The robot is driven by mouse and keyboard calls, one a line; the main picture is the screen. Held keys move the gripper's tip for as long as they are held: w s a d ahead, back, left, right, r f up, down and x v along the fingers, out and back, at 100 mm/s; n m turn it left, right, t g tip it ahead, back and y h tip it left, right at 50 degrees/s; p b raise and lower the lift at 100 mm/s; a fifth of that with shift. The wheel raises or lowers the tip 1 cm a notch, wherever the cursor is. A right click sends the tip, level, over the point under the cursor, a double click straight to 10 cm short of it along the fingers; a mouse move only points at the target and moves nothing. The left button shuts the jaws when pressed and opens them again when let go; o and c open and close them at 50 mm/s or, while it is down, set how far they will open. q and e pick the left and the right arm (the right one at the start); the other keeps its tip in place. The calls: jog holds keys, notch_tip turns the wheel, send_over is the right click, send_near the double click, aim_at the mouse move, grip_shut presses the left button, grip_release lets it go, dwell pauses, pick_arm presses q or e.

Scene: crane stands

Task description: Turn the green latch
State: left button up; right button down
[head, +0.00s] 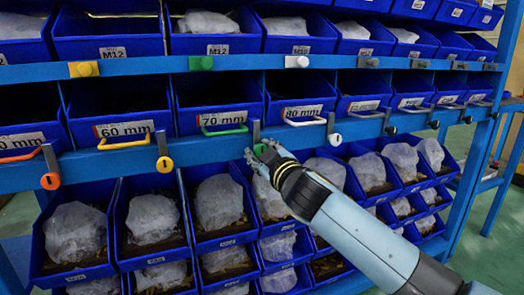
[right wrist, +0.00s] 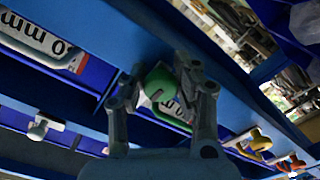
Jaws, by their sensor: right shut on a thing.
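The green latch (head: 256,131) is on the blue shelf rail, to the right of the 70 mm bin's green handle (head: 223,131). In the head view its lower part is mostly hidden by my right gripper (head: 263,152). In the right wrist view the latch's rounded green head (right wrist: 160,83) sits between the two fingers of my right gripper (right wrist: 160,88), which are shut on it. My left gripper is not in view.
An orange latch (head: 50,181), a yellow latch (head: 164,163) and a white latch (head: 334,139) hang along the same rail. Blue bins with bagged parts (head: 219,202) fill the rows below. My right arm reaches in from the lower right.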

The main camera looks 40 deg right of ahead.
jog(key=shift+a+r, duration=0.1)
jog(key=shift+r, duration=0.15)
jog(key=c, duration=0.9)
grip_release()
jog(key=shift+a, duration=0.15)
jog(key=shift+c, duration=0.2)
jog(key=shift+f, duration=0.1)
jog(key=v, duration=1.2)
